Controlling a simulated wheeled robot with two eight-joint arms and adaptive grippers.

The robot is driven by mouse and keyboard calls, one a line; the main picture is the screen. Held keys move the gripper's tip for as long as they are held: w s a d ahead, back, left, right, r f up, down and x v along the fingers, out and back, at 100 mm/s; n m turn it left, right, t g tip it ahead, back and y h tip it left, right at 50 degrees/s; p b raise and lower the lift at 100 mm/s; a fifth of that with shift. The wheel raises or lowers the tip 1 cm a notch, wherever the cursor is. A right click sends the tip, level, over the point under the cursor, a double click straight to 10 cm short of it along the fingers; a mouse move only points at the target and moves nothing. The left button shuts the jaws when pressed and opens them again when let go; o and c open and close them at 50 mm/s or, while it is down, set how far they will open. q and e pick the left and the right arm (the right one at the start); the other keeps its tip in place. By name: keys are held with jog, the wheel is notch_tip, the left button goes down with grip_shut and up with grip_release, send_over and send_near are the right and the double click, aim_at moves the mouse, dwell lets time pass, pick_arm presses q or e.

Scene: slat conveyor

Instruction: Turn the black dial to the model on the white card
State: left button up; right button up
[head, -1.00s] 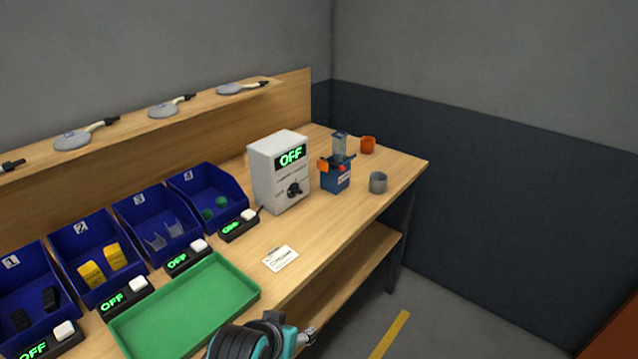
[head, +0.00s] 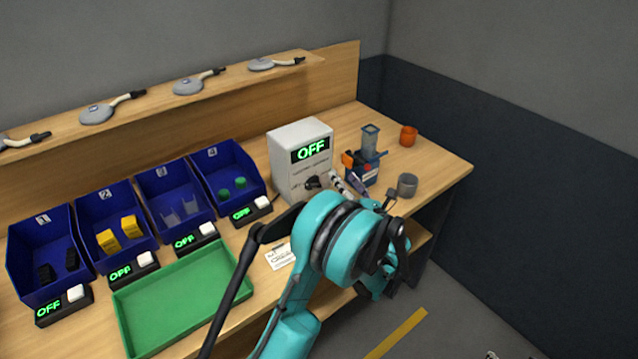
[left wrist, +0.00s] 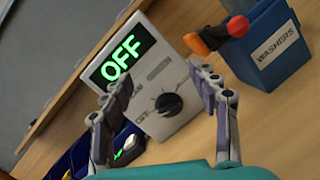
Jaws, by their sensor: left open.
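The black dial (left wrist: 168,104) sits on the front of a white box (head: 290,150) whose display reads OFF in green. The dial also shows in the head view (head: 313,183), close to my gripper. My left gripper (left wrist: 155,105) is open and empty, its two fingers on either side of the dial in the left wrist view, apart from it. In the head view my left gripper (head: 346,184) is in front of the box, to the right of the dial. The white card (head: 281,257) lies on the bench, partly hidden by my left arm; its print is too small to read.
A blue washers dispenser (left wrist: 272,45) with an orange and red part (left wrist: 215,36) stands right of the box. A grey cup (head: 407,185) and an orange cup (head: 408,136) stand beyond. Blue bins (head: 40,285) and a green tray (head: 128,335) fill the left.

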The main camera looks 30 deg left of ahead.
aim_at(317, 186)
pick_arm(q)
jog(key=s+f+n+g, duration=0.1)
jog(key=f, duration=0.1)
jog(key=s+a+f+n+g, duration=0.1)
jog(key=f, duration=0.1)
jog(key=s+f+n+g, duration=0.1)
jog(key=f+n, duration=0.1)
jog(key=f, duration=0.1)
jog(key=shift+a+g+y, duration=0.3)
jog(key=shift+a+g, duration=0.1)
jog(key=b+x, duration=0.1)
jog(key=x, duration=0.6)
jog(key=shift+a, duration=0.3)
jog(key=c, duration=1.1)
